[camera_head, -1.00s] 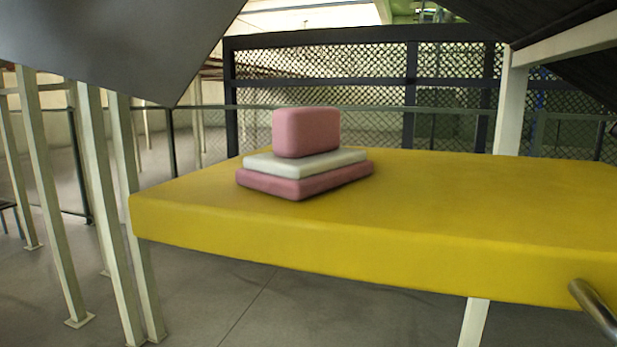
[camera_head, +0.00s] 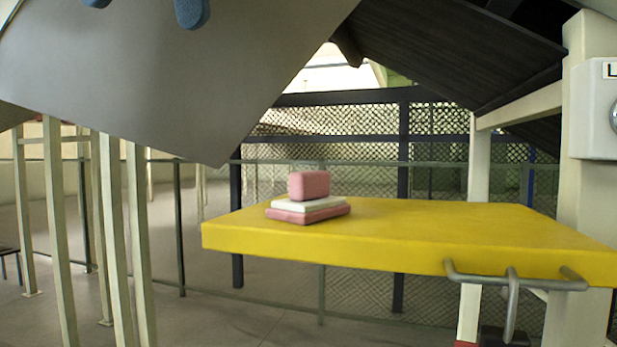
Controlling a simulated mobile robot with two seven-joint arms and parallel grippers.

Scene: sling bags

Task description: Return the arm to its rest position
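No gripper or arm of mine shows clearly in the head view, so neither gripper's state can be seen. A stack stands near the left end of a yellow tabletop (camera_head: 420,225). It has a pink slab (camera_head: 308,216) at the bottom, a white slab (camera_head: 300,205) on it, and a pink block (camera_head: 309,185) upright on top. Nothing touches the stack.
A large grey panel (camera_head: 180,70) hangs across the upper left, with blue rounded pieces (camera_head: 191,12) at its top. A metal handle (camera_head: 512,282) juts from the table's front edge. Pale posts (camera_head: 110,230) stand at left, and mesh fencing (camera_head: 370,165) behind. The tabletop's right part is bare.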

